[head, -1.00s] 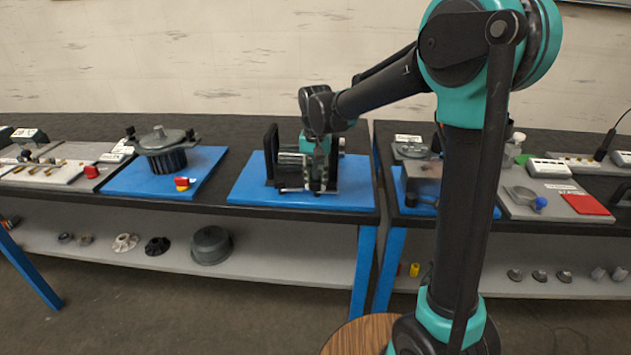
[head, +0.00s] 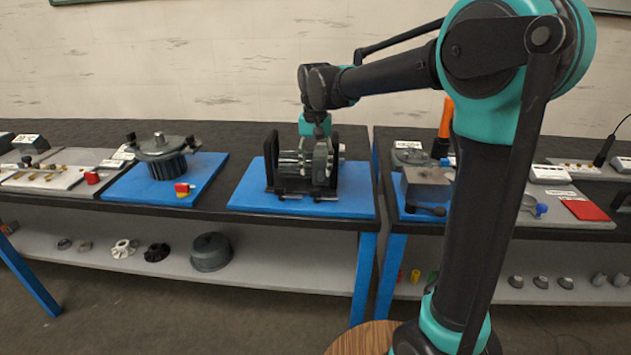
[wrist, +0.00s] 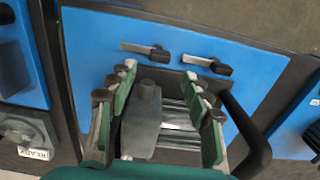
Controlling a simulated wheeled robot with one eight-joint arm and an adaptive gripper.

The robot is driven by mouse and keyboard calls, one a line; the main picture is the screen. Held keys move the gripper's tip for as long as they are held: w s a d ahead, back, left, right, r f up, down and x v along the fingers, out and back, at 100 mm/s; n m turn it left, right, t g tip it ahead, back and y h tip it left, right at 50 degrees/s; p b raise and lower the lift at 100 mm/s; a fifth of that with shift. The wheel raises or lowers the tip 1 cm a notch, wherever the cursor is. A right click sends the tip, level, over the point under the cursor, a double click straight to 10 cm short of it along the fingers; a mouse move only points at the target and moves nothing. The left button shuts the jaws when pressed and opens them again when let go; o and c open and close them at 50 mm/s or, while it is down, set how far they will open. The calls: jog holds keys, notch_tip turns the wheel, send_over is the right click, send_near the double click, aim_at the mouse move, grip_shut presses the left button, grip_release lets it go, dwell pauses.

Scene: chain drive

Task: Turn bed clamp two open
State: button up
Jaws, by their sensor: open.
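Two bed clamps with dark knobs and grey lever arms sit on the blue board: a left one (wrist: 148,49) and a right one (wrist: 207,66) in the wrist view. Both levers point left there. I cannot tell from any marking which is clamp two. My gripper (wrist: 158,78) is open, its green fingers apart and empty, above the black-framed fixture. In the head view my gripper (head: 316,124) is above the fixture (head: 302,163). The clamps show small at its front edge. The wrist view shows a grey block and bright rods between the fingers.
The blue board (head: 245,198) lies on the dark bench. A black curved frame part (wrist: 246,130) stands close to the right finger. A grey pot-like unit (head: 166,160) is on another board at the left. The blue board beyond the clamps is clear.

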notch_tip(320, 180, up, 5)
jog(key=shift+f, duration=0.1)
dwell(0.3)
jog(key=s+d+f+t, duration=0.4)
jog(key=s+d+f, duration=1.5)
jog(key=d+f, duration=0.3)
jog(key=shift+s+d+f+n, duration=0.25)
jog(key=shift+s+d+n, duration=0.1)
jog(key=shift+d, duration=0.75)
